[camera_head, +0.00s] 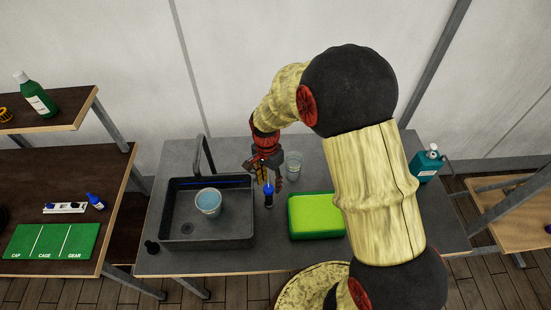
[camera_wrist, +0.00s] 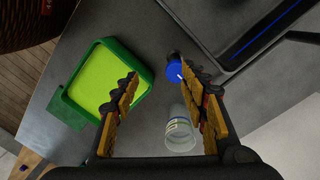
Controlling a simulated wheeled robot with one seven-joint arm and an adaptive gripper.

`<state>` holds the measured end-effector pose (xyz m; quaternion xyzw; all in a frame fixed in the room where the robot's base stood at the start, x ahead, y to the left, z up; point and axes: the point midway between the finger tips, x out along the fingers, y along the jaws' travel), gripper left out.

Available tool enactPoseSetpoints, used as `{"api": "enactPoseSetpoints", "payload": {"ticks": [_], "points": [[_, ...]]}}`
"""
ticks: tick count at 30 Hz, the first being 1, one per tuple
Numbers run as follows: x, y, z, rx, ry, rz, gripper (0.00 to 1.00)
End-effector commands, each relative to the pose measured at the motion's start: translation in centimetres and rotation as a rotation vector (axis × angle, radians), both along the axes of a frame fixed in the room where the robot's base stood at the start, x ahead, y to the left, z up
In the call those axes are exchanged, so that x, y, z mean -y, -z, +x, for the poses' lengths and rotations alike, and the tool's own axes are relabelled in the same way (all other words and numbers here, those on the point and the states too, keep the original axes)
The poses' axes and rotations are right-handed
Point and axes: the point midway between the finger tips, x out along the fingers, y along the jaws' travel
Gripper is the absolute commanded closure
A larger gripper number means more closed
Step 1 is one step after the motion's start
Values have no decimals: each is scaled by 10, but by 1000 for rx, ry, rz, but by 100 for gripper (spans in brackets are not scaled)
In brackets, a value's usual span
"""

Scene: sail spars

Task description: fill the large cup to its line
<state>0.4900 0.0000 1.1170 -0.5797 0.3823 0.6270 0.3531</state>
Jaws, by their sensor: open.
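A wide cup (camera_head: 208,202) with bluish water in it stands upright in the dark sink basin (camera_head: 247,238). I cannot make out a fill line on it. A clear, narrower cup (camera_head: 292,165) stands on the grey counter behind my gripper; in the wrist view the clear cup (camera_wrist: 180,135) lies between the fingers, nearer the palm. My gripper (camera_head: 267,183) is open and empty, pointing down. A small dark bottle with a blue top (camera_head: 268,194) is below the fingertips; its blue top (camera_wrist: 173,71) shows beside one fingertip. I cannot tell whether they touch.
A black tap (camera_head: 203,153) rises behind the basin, and a black knob (camera_head: 151,246) sits at its front left. A green tray with a lime pad (camera_head: 316,216) is right of the bottle. A teal bottle (camera_head: 427,165) stands far right. A shelf table with green mat (camera_head: 50,241) is left.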

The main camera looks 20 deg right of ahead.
Motion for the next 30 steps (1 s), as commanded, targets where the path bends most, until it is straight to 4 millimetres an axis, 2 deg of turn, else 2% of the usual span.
{"api": "enactPoseSetpoints", "payload": {"ticks": [1, 3, 7, 13, 17, 30], "points": [[0, -3, 15, 33, 87, -6, 56], [0, -7, 26, 60, 201, -10, 56], [0, -8, 29, 72, 342, -14, 56], [0, -2, 29, 73, 401, -16, 56], [0, 11, 29, 72, 400, -17, 56], [0, 70, 29, 73, 398, -16, 56]]}}
